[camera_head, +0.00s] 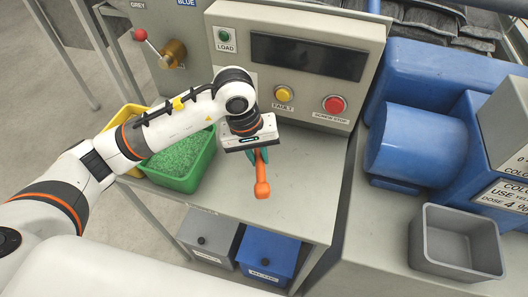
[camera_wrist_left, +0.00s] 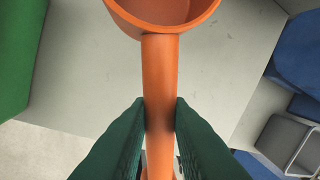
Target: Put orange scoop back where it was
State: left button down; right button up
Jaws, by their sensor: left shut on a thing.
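My left gripper (camera_head: 258,156) is shut on the scoop's handle from above. In the left wrist view the green fingers of my left gripper (camera_wrist_left: 160,120) close on both sides of the orange handle, and the scoop's cup (camera_wrist_left: 165,12) is at the top. I cannot tell whether the scoop touches the table. My right gripper is not in view.
A green bin (camera_head: 185,168) of green granules and a yellow bin (camera_head: 130,120) stand left. A control panel (camera_head: 300,60) stands behind. A blue machine (camera_head: 415,145) and an empty grey tray (camera_head: 455,240) are right. Grey and blue boxes (camera_head: 268,255) sit below the table.

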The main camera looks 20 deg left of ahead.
aim_at(258, 166)
pick_arm(q)
notch_tip(258, 166, down, 4)
jog(key=shift+b, duration=0.65)
jog(key=shift+f+b, duration=0.35)
jog(key=shift+f, duration=0.85)
jog(key=shift+f+b, duration=0.6)
jog(key=shift+b, duration=0.15)
jog(key=c, duration=1.3)
grip_release()
jog(key=shift+o, duration=0.2)
jog(key=shift+r, duration=0.1)
